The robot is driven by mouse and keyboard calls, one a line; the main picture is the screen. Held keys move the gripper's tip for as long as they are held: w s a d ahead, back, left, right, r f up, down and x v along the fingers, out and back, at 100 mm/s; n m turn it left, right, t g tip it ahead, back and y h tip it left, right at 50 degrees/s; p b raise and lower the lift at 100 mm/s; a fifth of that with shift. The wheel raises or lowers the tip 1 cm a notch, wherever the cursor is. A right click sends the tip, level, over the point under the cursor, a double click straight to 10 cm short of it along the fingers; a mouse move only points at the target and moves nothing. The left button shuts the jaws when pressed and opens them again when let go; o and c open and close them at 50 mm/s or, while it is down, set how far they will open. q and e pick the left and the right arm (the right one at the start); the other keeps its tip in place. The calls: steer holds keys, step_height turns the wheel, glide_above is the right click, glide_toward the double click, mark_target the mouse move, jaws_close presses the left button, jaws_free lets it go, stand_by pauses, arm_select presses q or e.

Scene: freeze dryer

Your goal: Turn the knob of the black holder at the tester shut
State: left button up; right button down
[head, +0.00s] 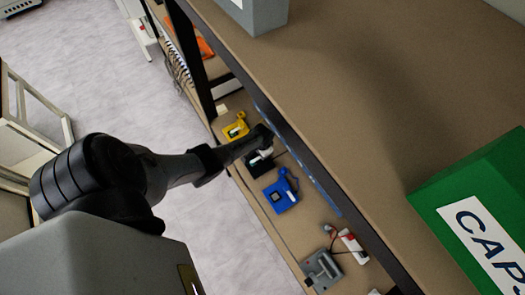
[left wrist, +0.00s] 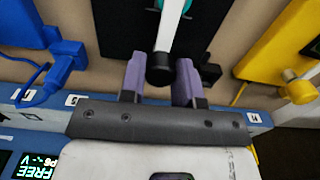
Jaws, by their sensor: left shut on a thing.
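The black holder (head: 258,167) lies on the lower shelf between a yellow and a blue holder. In the left wrist view its dark body (left wrist: 115,30) is at the top, with a white bar and a teal round part on it. A black knob-like end (left wrist: 160,70) is at the near end of the white bar. My left gripper (left wrist: 161,62) has its two purple fingers on either side of this black end and is shut on it. In the head view my left arm reaches in from the left and partly covers the holder. My right gripper is not in view.
The yellow holder (head: 236,129) and the blue holder (head: 280,196) lie close on either side. A blue strip with small labels (left wrist: 25,113) and a lit display (left wrist: 45,165) are near the gripper. The upper bench edge (head: 300,150) overhangs the shelf; a green box (head: 460,185) stands on the bench.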

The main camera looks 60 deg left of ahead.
arm_select(q)
steer(key=shift+m, duration=0.3)
steer(key=o, duration=0.9)
steer(key=shift+o, duration=0.2)
steer(key=shift+r, duration=0.1)
steer(key=shift+r+p, duration=0.3)
steer(key=shift+r, duration=0.1)
step_height(320, 180, up, 13)
steer(key=p, duration=0.2)
steer(key=shift+p, duration=0.4)
